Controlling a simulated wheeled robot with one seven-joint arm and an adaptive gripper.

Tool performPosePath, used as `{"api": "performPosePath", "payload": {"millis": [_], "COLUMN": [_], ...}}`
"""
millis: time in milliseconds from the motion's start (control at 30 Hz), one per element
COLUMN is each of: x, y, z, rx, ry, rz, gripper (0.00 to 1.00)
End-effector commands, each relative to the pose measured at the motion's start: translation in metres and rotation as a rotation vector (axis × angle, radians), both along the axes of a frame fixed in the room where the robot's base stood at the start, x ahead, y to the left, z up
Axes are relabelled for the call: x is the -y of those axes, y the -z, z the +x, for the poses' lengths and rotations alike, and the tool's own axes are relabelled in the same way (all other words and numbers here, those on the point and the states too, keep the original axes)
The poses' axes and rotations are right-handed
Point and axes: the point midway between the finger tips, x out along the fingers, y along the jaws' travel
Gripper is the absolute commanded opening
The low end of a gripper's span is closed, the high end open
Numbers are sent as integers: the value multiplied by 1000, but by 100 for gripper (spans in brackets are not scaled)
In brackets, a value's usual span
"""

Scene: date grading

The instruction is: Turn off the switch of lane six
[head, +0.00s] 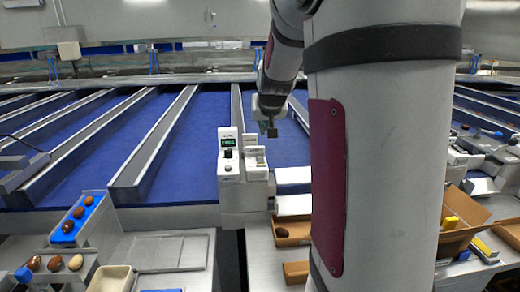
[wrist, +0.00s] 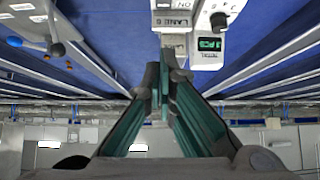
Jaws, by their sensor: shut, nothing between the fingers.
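The lane six switch box is a small white box (head: 255,160) beside a white counter unit (head: 229,165) with a green display, at the front edge of the blue lanes. In the wrist view, which is upside down, its LANE 6 label (wrist: 180,22) and part of an ON marking show at the top edge. The switch lever is not clearly visible and its position cannot be told. My gripper (head: 268,129) is shut and empty, just above and behind the box in the head view. In the wrist view my gripper's fingertips (wrist: 164,68) are close together near the label; contact cannot be told.
The counter unit's display (wrist: 208,44) and black knob (wrist: 218,21) are close beside the switch box. Metal dividers (head: 155,140) separate the blue lanes. Dates lie on a blue tray (head: 95,213) at left; a cardboard box (head: 462,218) stands right. My arm hides the centre right.

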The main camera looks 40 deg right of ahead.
Motion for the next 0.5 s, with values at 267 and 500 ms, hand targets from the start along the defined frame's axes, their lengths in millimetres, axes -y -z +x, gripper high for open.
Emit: {"api": "performPosePath", "payload": {"millis": [267,500], "x": [16,35], "y": [26,58], "z": [19,43], "rx": [-3,-3], "ry": [5,5], "rz": [1,3], "gripper": [0,0]}}
